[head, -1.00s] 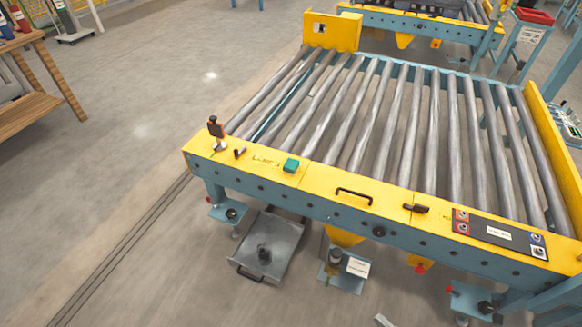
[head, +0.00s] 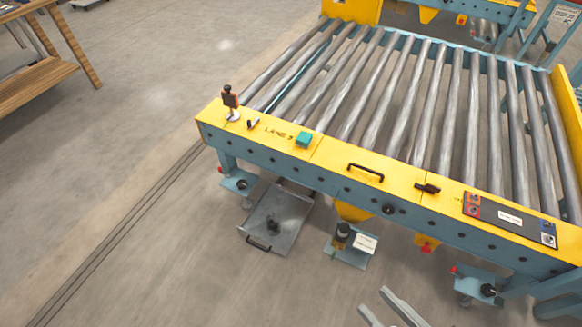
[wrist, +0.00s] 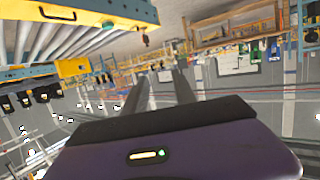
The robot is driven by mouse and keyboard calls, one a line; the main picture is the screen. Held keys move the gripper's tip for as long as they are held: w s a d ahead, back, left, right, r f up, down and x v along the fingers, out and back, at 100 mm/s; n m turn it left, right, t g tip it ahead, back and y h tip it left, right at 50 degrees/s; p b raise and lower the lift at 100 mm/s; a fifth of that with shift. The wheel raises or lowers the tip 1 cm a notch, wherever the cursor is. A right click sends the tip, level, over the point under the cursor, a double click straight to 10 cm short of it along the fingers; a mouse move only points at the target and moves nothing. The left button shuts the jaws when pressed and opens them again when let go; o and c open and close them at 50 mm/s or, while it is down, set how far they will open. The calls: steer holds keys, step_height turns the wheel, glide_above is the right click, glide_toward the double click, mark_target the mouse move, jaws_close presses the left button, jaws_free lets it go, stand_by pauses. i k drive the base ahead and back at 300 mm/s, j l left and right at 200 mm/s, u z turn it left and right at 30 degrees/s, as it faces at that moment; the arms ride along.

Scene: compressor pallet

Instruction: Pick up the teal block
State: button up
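The teal block (head: 303,139) sits on the yellow front rail (head: 335,155) of the roller conveyor, right of the "LANE" lettering. My gripper (head: 374,300) shows at the bottom edge of the head view, well in front of and below the rail. In the wrist view my gripper (wrist: 162,73) has its two fingers apart with nothing between them.
On the rail stand a black-and-orange knobbed post (head: 231,104), a black handle (head: 366,172), a black latch (head: 427,188) and a button panel (head: 509,219). A grey tray (head: 275,222) lies below. A wooden table (head: 40,82) is at far left; open floor lies left.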

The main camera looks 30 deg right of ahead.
mark_target(304, 139)
steer(key=i+j+z, duration=0.15)
steer(key=i, duration=0.3)
steer(key=i+j+z, duration=0.2)
steer(key=i, duration=0.2)
steer(key=i+j+z, duration=0.15)
steer(key=i, duration=0.3)
